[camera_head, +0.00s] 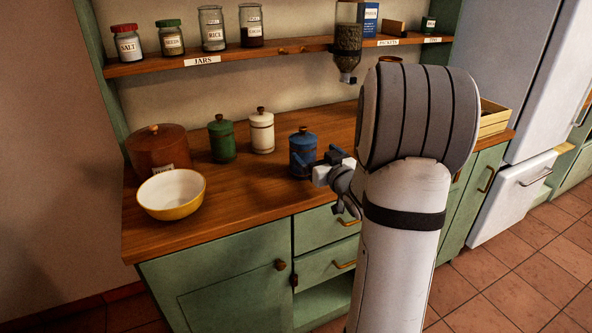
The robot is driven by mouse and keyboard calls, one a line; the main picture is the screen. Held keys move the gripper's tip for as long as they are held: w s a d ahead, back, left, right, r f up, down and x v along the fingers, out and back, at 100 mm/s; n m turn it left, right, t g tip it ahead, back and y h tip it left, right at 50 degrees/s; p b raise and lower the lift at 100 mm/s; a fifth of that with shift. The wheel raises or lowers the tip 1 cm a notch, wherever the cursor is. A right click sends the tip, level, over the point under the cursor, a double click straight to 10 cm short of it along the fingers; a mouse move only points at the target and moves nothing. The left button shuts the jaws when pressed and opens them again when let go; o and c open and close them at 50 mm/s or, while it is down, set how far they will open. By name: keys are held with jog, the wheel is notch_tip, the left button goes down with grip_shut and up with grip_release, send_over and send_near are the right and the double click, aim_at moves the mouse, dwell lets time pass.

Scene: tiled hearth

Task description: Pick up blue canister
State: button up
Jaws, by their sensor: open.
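The blue canister (303,148), with a brown knob on its lid, stands upright on the wooden counter (243,209) near its front edge. My gripper (318,170) is open at the canister's right front side, with its fingers near the canister body. I cannot tell whether the fingers touch the canister or reach around it. My arm covers the counter and cabinet front to the right.
A white canister (261,134) and a green canister (222,142) stand left of the blue one. A yellow bowl (172,206) and a large brown crock (157,153) are at far left. A shelf (270,51) with jars runs above. A wooden crate (494,118) sits at right.

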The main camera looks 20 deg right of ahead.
jog(key=w, duration=0.7)
jog(key=shift+w+a+f+p, duration=0.1)
jog(key=shift+w+a+p, duration=0.2)
jog(key=shift+w, duration=0.1)
jog(key=c, duration=1.7)
